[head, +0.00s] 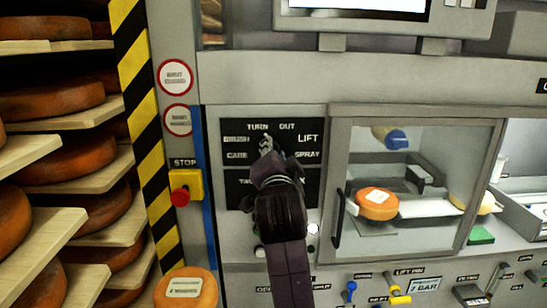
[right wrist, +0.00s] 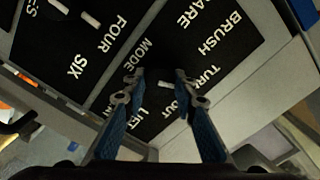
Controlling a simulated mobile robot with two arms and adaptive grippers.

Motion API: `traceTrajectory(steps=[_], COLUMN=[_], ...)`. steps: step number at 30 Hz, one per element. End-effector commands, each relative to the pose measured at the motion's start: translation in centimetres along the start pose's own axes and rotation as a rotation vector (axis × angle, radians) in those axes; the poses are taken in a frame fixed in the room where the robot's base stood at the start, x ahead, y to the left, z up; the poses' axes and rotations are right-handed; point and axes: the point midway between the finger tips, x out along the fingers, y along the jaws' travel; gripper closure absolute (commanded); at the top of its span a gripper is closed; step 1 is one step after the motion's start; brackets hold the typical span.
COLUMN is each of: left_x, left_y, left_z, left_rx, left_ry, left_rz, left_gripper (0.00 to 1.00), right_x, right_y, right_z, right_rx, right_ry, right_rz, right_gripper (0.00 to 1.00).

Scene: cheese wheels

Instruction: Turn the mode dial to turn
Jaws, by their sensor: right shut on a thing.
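The mode dial (right wrist: 165,84) is black with a short white mark and sits on a black label panel (head: 235,128). My right gripper (head: 266,146) reaches up to the panel and hides most of the dial in the head view. In the right wrist view its two blue-linked fingers (right wrist: 162,92) are on either side of the dial, shut on it. The labels TURN and OUT are above the gripper, BRUSH and CARE to its left, LIFT and SPRAY to its right. I cannot tell which label the white mark points to. My left gripper is not in view.
A glass-fronted cabinet (head: 427,118) with a dark handle (head: 338,218) is right of the panel; a cheese wheel (head: 376,204) lies inside. A red stop button (head: 180,196) is on the left. Shelves of cheese wheels (head: 68,160) fill the far left.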

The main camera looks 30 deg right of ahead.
Motion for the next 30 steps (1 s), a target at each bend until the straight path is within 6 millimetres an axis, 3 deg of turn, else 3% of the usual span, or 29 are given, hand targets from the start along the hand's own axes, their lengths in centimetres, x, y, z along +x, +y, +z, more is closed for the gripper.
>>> traceTrajectory(steps=[20, 21, 25, 30], left_x=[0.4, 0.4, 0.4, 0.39], left_y=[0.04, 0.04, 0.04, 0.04], left_z=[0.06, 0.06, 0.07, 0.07], left_rx=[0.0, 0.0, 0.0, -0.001], left_ry=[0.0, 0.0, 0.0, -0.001], left_rz=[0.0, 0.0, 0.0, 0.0], left_gripper=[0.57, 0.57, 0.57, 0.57], right_x=[0.02, 0.02, 0.02, 0.01], right_y=[0.15, 0.16, 0.13, 0.08], right_z=[0.08, 0.08, 0.06, 0.03], right_rx=[0.062, 0.062, 0.062, 0.062], right_ry=[-0.002, -0.002, -0.001, -0.001], right_rz=[0.004, 0.004, 0.003, 0.002], right_gripper=[0.98, 0.7, 0.57, 0.57])
